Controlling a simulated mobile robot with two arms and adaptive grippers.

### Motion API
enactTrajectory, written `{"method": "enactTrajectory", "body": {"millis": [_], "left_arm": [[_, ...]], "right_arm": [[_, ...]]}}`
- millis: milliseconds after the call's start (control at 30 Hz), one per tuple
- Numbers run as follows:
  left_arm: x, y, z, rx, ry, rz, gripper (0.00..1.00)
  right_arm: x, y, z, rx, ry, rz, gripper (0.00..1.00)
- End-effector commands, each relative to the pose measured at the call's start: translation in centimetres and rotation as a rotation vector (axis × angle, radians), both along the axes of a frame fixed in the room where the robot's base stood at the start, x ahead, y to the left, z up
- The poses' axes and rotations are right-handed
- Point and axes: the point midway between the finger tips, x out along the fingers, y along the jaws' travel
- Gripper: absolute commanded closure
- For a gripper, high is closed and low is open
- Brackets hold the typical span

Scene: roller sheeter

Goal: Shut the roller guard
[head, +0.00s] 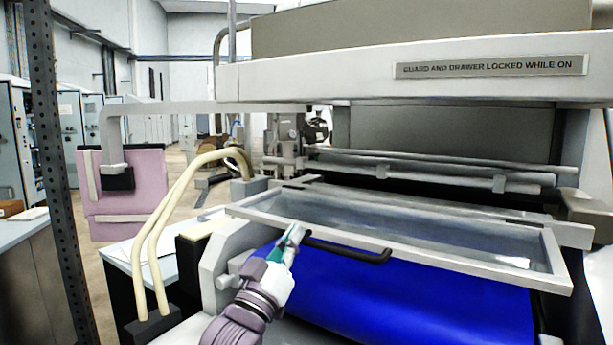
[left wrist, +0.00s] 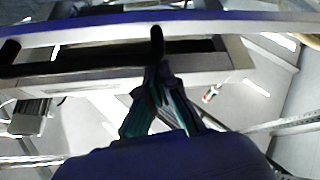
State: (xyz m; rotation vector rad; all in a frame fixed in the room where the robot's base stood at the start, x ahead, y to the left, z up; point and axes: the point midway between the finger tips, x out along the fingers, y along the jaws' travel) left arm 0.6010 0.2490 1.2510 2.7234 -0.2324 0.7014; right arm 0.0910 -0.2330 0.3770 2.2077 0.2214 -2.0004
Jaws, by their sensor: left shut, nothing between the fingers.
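The roller guard is a clear panel in a pale grey frame (head: 440,250), tilted at a shallow angle above the blue roller (head: 400,300) in the head view. A black bar handle (head: 350,249) is fixed along its front edge. My left gripper (head: 294,236) is shut and empty at the handle's left end, by the guard's front edge. I cannot tell if it touches. In the left wrist view the shut fingertips (left wrist: 160,68) are close to the dark end of the handle (left wrist: 157,40). My right gripper is not in view.
A beam with a sign (head: 490,66) reading "GUARD AND DRAWER LOCKED WHILE ON" spans the machine above. Cream hoses (head: 165,225) curve beside the guard's left side. A pink panel (head: 125,190) hangs further left. A perforated post (head: 55,170) stands at far left.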

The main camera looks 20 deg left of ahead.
Motion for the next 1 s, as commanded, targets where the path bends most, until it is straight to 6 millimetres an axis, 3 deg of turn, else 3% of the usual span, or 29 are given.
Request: {"method": "enactTrajectory", "body": {"millis": [33, 100, 333, 1000], "left_arm": [[0.0, 0.0, -1.6, -0.002, 0.002, -0.001, 1.0], [0.0, 0.0, -2.6, -0.002, 0.002, -0.001, 1.0], [0.2, -0.1, -4.7, -0.001, 0.0, 0.0, 1.0], [0.3, -0.1, -5.3, 0.0, -0.001, 0.0, 1.0]], "right_arm": [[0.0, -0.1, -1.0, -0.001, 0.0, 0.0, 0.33], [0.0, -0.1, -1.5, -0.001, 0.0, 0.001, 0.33], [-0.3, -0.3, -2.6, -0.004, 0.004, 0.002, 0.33], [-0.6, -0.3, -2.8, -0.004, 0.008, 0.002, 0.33]]}}
